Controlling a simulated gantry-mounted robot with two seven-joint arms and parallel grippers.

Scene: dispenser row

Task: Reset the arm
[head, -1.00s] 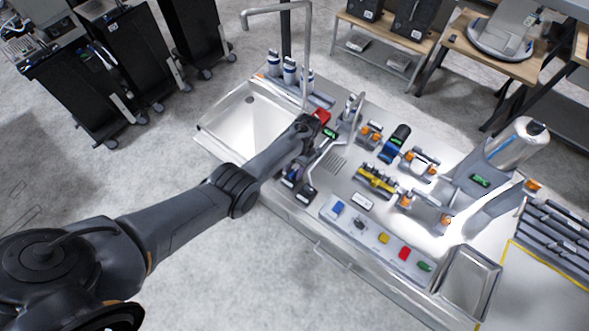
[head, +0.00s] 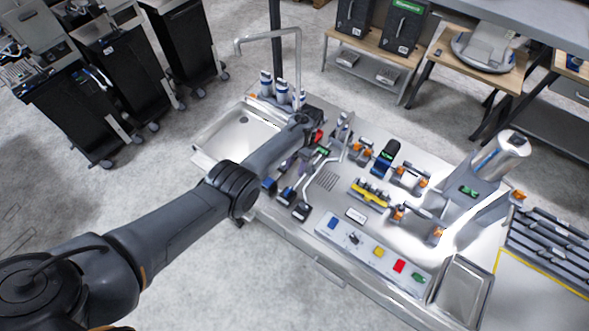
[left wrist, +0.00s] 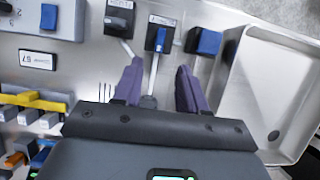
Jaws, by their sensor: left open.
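My left arm (head: 165,225) reaches across the head view from the lower left to the bench, with its wrist bent down beside the sink (head: 213,153). My left gripper (left wrist: 159,66) is open, its two purple fingers apart with nothing held between them. Beyond the fingertips in the left wrist view are a blue-tipped lever (left wrist: 160,38), a black lever (left wrist: 118,20) and a blue switch (left wrist: 206,42). A thin metal rod runs between the fingers, and I cannot tell whether it touches them. My right gripper is not in view.
A tall faucet (head: 298,62) rises behind my wrist. A button panel (head: 366,250), a yellow fixture (head: 368,192) and a metal tray (head: 438,297) lie to the right. White-and-blue bottles (head: 282,91) stand at the sink's back. Floor in front of the bench is clear.

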